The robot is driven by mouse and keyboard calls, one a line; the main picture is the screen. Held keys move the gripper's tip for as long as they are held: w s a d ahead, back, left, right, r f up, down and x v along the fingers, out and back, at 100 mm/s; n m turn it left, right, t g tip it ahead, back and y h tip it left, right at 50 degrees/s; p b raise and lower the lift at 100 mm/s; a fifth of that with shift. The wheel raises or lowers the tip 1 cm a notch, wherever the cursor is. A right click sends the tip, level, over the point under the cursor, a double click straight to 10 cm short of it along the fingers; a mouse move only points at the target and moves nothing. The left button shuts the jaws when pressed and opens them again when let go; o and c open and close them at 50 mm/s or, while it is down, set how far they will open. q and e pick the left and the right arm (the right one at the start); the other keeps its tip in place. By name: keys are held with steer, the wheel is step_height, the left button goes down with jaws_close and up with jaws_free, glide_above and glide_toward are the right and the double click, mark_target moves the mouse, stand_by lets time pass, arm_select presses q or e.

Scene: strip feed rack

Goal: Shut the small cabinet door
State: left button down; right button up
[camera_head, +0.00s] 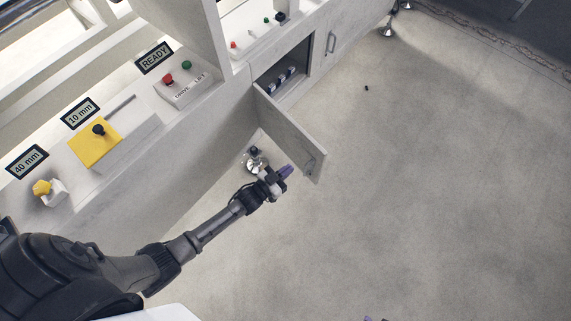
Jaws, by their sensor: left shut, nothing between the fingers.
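The small cabinet door (288,132) is a pale grey panel. It stands open, swung out from the front of the cabinet (262,72) into the room. The cabinet opening shows several small blue-and-white items inside. My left gripper (285,172), with purple fingertips, is shut and empty. It is low beside the outer face of the door, near its free end; I cannot tell whether it touches. A small purple tip of my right gripper (369,319) shows at the bottom edge, and the rest is out of frame.
A machine foot (254,160) stands on the floor behind my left gripper. Another closed door with a handle (331,42) is right of the opening. The control panel (185,88) with buttons runs along the left. The floor (440,190) to the right is clear except for a tiny dark object (366,88).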

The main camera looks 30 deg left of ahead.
mark_target(316, 149)
arm_select(q)
steer(key=b+x, duration=0.3)
steer(key=x, duration=0.6)
steer(key=shift+w+f, duration=0.2)
steer(key=shift+w, duration=0.1)
steer(key=shift+w+d+r+b, duration=0.1)
steer(key=shift+w+d+b, duration=0.15)
steer(key=shift+w+b, duration=0.2)
steer(key=shift+w, duration=0.1)
